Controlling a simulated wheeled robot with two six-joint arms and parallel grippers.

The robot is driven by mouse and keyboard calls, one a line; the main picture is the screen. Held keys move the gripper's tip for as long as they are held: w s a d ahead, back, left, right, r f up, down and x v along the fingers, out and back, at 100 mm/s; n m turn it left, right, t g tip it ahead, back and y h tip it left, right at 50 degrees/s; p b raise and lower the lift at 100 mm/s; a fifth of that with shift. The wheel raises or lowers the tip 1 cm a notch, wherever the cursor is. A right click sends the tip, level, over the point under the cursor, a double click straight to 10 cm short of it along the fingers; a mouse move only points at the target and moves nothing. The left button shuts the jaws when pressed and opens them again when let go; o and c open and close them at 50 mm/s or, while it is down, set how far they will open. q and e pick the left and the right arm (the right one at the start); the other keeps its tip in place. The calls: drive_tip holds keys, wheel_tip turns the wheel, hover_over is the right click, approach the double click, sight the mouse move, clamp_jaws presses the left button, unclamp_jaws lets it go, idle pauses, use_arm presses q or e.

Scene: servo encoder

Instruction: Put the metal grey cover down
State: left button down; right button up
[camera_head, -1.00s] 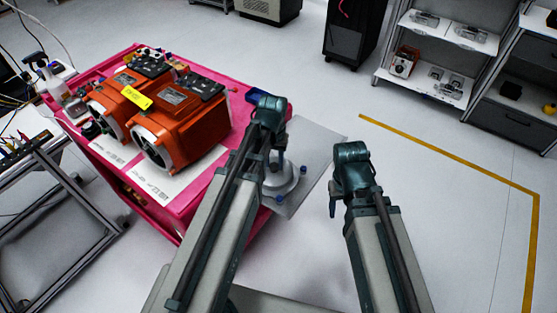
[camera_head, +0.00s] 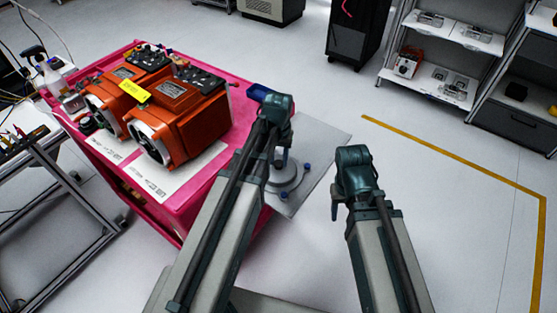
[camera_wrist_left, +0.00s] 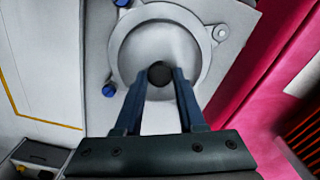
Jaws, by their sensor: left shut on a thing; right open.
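My left gripper (camera_head: 279,165) is over the grey plate (camera_head: 320,146) at the right end of the pink cart. In the left wrist view, my left gripper (camera_wrist_left: 162,76) is shut on the dark knob of the round metal grey cover (camera_wrist_left: 165,48). The cover lies over or within a round flange on the plate; I cannot tell whether it touches. In the head view, the arm partly hides the cover (camera_head: 287,176). Blue knobs (camera_wrist_left: 109,90) sit around the flange. My right gripper (camera_head: 335,210) is open and empty, right of the plate, over the floor.
Two orange motor units (camera_head: 180,128) with a yellow label stand on the pink cart (camera_head: 215,188). Shelves (camera_head: 445,60) stand at the back right. The floor right of the plate is clear.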

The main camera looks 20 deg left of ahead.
sight(278, 163)
use_arm(q)
drive_tip(key=shift+f, duration=0.15)
drive_tip(key=c, duration=0.5)
unclamp_jaws()
drive_tip(key=shift+r, duration=0.25)
wheel_tip(278, 163, up, 12)
drive_tip(key=p, duration=1.2)
drive_tip(key=s+d+m+y, duration=0.1)
drive_tip(key=s+d+m, duration=0.3)
drive_tip(key=s+d, duration=0.6)
drive_tip(key=s, duration=0.4)
drive_tip(key=shift+d, duration=0.3)
